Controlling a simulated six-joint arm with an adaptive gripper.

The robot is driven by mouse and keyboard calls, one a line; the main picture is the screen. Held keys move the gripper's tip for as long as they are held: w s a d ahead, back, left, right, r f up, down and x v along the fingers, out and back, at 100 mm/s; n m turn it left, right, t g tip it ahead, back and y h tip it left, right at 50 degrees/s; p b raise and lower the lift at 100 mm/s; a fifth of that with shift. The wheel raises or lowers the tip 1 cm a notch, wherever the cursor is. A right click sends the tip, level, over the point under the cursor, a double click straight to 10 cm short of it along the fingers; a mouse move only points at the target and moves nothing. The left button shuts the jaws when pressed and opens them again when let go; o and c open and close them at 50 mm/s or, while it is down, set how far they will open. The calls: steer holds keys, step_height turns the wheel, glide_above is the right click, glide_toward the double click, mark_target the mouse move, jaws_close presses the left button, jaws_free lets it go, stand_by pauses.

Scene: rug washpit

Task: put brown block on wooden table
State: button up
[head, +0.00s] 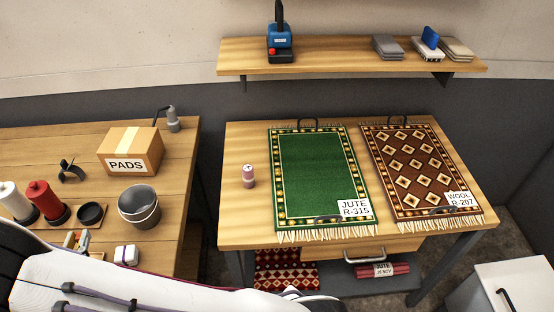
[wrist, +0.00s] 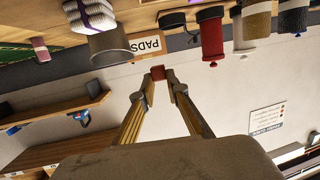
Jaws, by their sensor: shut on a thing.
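In the wrist view, my gripper (wrist: 157,86) is shut on a small reddish-brown block (wrist: 158,73), held between the fingertips against the pale wall. The gripper and block do not show in the head view; only part of my white arm is at the lower left. Two wooden-topped tables show in the head view. The middle table (head: 236,222) carries a green rug (head: 310,165) and a brown patterned rug (head: 405,160). The left table (head: 168,222) carries a PADS box (head: 130,153). I cannot tell the block's height above either table.
A pink spool (head: 249,176) stands left of the green rug. The left table holds a metal bucket (head: 139,206), a red spool (head: 43,198) and small items. A wall shelf (head: 340,62) is above the middle table. Bare wood shows at the middle table's left side.

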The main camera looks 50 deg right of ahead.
steer(key=s+d+m+g+h, duration=0.1)
steer(key=s+d+m+h, duration=0.15)
steer(key=d, duration=0.85)
steer(key=m+g+h, duration=0.3)
steer(key=m+g, duration=0.1)
steer(key=g, duration=0.2)
glide_above(243, 229)
steer(key=f, duration=1)
steer(key=shift+w+a, duration=0.25)
steer(key=shift+w, duration=0.05)
steer(key=shift+s+d+f, duration=0.3)
steer(key=shift+f, duration=0.1)
steer(key=shift+f, duration=0.15)
steer(key=shift+f, duration=2.35)
steer(key=shift+f, duration=0.1)
